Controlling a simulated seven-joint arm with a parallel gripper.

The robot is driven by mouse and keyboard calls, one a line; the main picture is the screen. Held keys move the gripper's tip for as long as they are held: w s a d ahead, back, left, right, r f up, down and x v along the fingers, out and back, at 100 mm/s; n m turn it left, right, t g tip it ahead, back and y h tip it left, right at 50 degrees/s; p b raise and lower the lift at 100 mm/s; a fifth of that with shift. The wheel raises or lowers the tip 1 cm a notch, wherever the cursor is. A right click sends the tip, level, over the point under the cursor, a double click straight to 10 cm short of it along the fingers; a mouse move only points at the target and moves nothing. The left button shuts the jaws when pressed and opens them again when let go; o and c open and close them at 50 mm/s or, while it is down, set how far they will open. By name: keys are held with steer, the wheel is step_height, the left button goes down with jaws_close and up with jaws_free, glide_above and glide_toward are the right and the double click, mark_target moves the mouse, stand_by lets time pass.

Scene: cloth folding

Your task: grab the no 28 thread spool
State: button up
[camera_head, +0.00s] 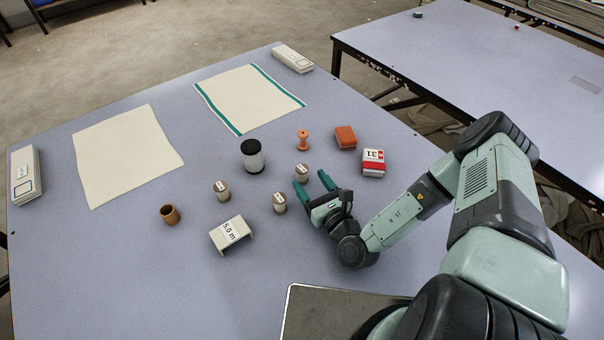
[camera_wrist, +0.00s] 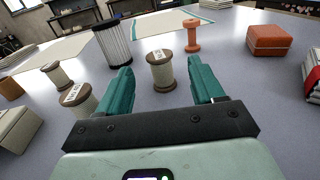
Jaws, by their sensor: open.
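Three small thread spools with labels stand on the table. One spool (camera_head: 302,173) is at my gripper's fingertips, and it shows in the wrist view (camera_wrist: 160,76) just beyond and between the fingers. A second spool (camera_head: 279,203) stands left of my gripper, at the left in the wrist view (camera_wrist: 78,100). The third spool (camera_head: 221,191) is farther left, also in the wrist view (camera_wrist: 56,74). The numbers on the labels are too small to read, so I cannot tell which is no 28. My gripper (camera_head: 313,186) is open and empty, low over the table.
A black-capped ribbed cylinder (camera_head: 252,157), an orange spool-shaped piece (camera_head: 303,140), an orange block (camera_head: 345,138) and a red-and-white box (camera_head: 373,163) stand beyond my gripper. A 5.0 m block (camera_head: 230,235) and a brown cup (camera_head: 170,215) are left. Flat cloths (camera_head: 125,155) lie farther back.

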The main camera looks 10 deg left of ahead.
steer(key=x, duration=0.7)
steer(key=shift+w+a+r, duration=0.15)
steer(key=shift+w, duration=0.05)
steer(key=shift+c, duration=0.4)
steer(key=c, duration=1)
